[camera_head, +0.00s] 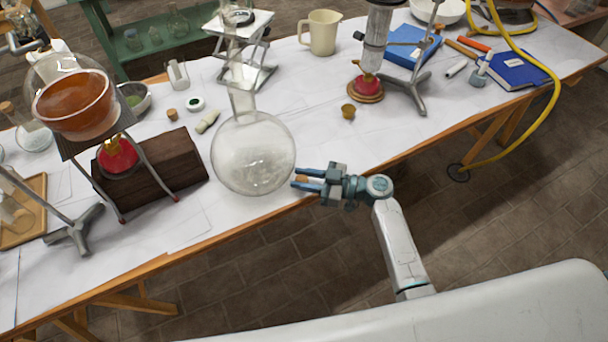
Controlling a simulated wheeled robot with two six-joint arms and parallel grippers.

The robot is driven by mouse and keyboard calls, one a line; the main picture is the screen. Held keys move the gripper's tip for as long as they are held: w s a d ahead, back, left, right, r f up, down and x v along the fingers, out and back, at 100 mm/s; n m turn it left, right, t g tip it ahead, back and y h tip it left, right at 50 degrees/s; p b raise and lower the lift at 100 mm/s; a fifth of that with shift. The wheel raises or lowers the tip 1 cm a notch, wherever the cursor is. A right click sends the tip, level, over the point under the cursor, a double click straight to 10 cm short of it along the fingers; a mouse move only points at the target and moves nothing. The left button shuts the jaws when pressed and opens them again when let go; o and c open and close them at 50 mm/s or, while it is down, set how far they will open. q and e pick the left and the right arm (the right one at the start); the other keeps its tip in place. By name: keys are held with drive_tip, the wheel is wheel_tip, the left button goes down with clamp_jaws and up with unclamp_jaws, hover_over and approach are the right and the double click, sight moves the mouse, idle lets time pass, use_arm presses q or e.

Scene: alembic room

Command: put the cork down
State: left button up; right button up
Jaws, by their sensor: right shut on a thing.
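My right gripper (302,179) reaches in over the front edge of the table, just right of a large round glass flask. Its blue fingers are shut on a small brown cork (301,178), of which only a little shows between the fingertips. The cork is near the flask's right side; I cannot tell whether it touches the table or hangs just above it. My left gripper is not in view.
The round flask (253,158) stands close to the fingertips. A wooden block (160,172) and a tripod with an amber-filled flask (75,103) stand left. White paper right of the flask is clear.

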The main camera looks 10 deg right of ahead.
drive_tip(key=shift+d, duration=0.1)
drive_tip(key=shift+f, duration=0.2)
drive_tip(key=o, duration=1)
drive_tip(key=shift+r, duration=0.1)
drive_tip(key=shift+c, duration=0.2)
